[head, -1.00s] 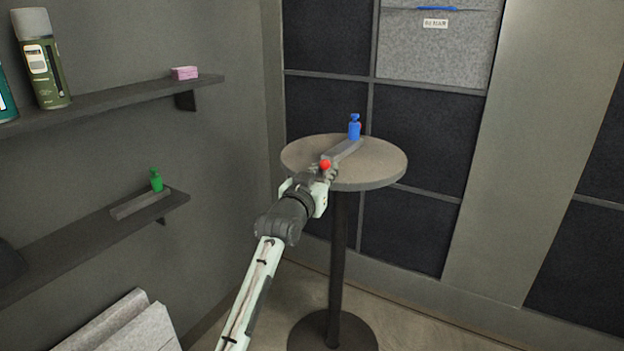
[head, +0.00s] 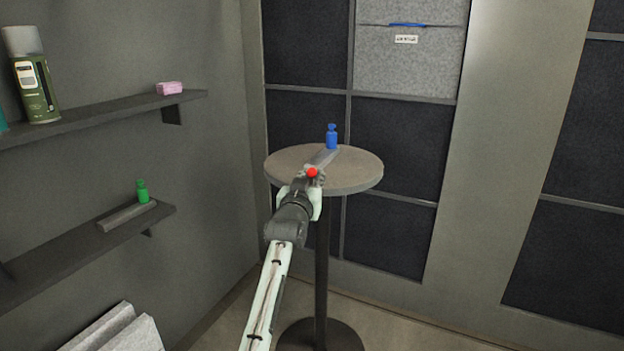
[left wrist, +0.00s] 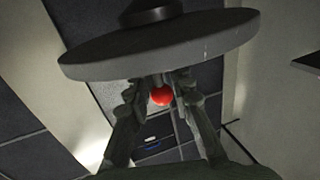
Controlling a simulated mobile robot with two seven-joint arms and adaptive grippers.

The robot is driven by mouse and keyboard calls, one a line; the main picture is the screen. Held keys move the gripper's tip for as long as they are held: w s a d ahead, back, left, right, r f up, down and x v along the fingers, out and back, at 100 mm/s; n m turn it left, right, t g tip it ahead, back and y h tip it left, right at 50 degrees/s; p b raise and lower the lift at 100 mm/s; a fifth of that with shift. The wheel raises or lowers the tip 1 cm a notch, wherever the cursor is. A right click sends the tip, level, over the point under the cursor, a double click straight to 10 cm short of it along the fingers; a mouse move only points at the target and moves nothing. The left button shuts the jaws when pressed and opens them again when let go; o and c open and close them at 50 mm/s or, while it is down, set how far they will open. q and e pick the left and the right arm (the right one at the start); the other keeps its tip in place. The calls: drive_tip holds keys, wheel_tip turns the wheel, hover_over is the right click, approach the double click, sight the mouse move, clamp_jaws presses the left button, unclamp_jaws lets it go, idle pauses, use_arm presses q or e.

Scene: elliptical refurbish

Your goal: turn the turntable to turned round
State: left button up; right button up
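A round grey-brown table top (head: 352,183) on a dark post stands ahead of me. A grey bar (head: 324,157) lies across it, with a red knob (head: 312,172) at its near end and a small blue bottle (head: 331,138) by its far end. My left gripper (head: 314,175) is at the red knob at the near side of the top. In the left wrist view the table top (left wrist: 200,42) appears above, and the red knob (left wrist: 161,95) fills the narrow gap between the fingers, which look shut on it. The finger contacts are partly hidden. My right gripper is out of view.
Two dark wall shelves at left hold a spray can (head: 36,88), a pink block (head: 169,88), and a green bottle (head: 142,191) beside a grey bar (head: 127,216). Dark wall panels (head: 398,145) stand behind the table. The space right of the table looks clear.

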use_arm(q)
drive_tip(key=o, duration=0.3)
wheel_tip(320, 180, up, 10)
idle(0.6)
